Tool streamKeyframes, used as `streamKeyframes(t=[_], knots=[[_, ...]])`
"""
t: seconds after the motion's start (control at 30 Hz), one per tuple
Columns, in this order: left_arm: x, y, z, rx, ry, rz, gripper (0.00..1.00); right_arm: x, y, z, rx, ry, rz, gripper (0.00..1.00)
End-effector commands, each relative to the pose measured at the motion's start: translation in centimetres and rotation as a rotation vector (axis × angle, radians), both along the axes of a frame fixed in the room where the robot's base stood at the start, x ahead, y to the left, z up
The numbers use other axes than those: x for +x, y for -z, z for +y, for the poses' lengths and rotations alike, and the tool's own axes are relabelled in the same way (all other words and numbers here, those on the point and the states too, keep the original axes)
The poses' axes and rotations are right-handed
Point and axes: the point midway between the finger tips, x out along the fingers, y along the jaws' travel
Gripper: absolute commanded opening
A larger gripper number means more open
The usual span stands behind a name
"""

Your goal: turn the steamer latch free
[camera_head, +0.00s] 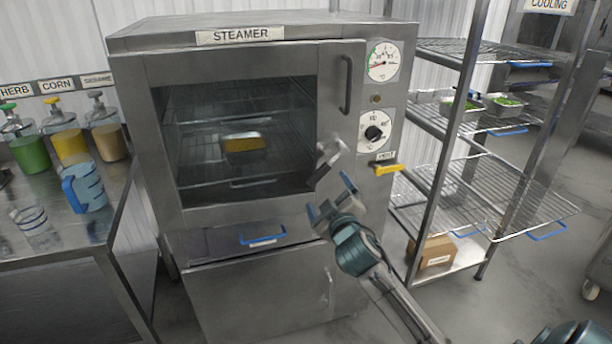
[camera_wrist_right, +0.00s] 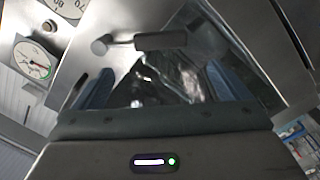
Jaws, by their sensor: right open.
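The steamer (camera_head: 240,225) stands in the middle of the head view with its windowed door shut. My left gripper is not in view.
A gauge (camera_head: 384,61), a timer dial (camera_head: 375,132) and a yellow handle (camera_head: 386,168) are right of the door. A blue-handled drawer (camera_head: 205,243) is below. A wire rack (camera_head: 500,200) stands right. A counter (camera_head: 105,225) with a blue jug (camera_head: 90,188) is left.

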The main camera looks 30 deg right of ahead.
Motion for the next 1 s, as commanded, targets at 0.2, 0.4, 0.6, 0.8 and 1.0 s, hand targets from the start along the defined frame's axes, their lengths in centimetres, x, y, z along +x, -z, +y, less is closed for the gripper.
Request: streamKeyframes(t=[0.2, 0.4, 0.6, 0.8, 1.0], knots=[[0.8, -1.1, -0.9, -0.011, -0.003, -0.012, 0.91, 3.4, -0.3, -1.1, 0.003, 0.001, 0.0, 0.95], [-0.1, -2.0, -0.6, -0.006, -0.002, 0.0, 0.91, 7.0, -0.2, -2.2, 0.002, 0.001, 0.002, 0.95], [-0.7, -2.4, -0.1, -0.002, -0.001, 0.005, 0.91, 9.3, 0.0, -2.9, 0.003, 0.0, 0.002, 0.95], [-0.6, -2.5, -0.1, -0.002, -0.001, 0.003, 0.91, 9.8, 0.2, -3.1, 0.003, -0.001, 0.002, 0.95], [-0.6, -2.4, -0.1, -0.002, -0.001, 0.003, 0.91, 9.8, 0.2, -3.1, 0.003, -0.001, 0.002, 0.92]])
